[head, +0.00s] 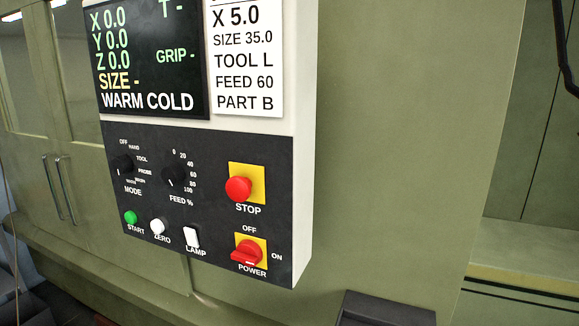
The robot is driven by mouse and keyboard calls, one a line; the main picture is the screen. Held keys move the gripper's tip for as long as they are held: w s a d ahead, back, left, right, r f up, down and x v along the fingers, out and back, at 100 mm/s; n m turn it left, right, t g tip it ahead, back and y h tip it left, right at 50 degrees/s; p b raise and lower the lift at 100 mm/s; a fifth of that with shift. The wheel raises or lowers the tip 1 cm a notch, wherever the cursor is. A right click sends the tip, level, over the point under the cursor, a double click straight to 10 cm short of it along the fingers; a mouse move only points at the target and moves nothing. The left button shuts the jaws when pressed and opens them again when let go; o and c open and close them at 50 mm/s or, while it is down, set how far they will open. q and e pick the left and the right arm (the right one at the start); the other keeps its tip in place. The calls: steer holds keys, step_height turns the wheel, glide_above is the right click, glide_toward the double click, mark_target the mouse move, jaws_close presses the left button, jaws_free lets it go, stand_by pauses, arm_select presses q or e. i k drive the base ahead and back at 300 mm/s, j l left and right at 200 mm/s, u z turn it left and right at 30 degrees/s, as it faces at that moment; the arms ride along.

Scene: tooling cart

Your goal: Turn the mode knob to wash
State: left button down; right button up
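The black mode knob (123,165) sits at the upper left of the dark control panel (215,225). Small labels run around its right side, from OFF and HAND at the top through TOOL and PROBE to blurred ones at the lower right. A small pale mark shows on the knob, but I cannot tell which label it points to. Neither of my grippers is in view, and nothing covers the knob.
Right of it is the FEED knob (173,177). Below are a green START button (131,217), white ZERO button (158,226) and LAMP switch (191,237). A red STOP button (238,189) and red POWER switch (247,253) sit to the right. A screen (150,60) is above.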

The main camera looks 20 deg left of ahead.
mark_target(122, 164)
steer(key=u, duration=1.8)
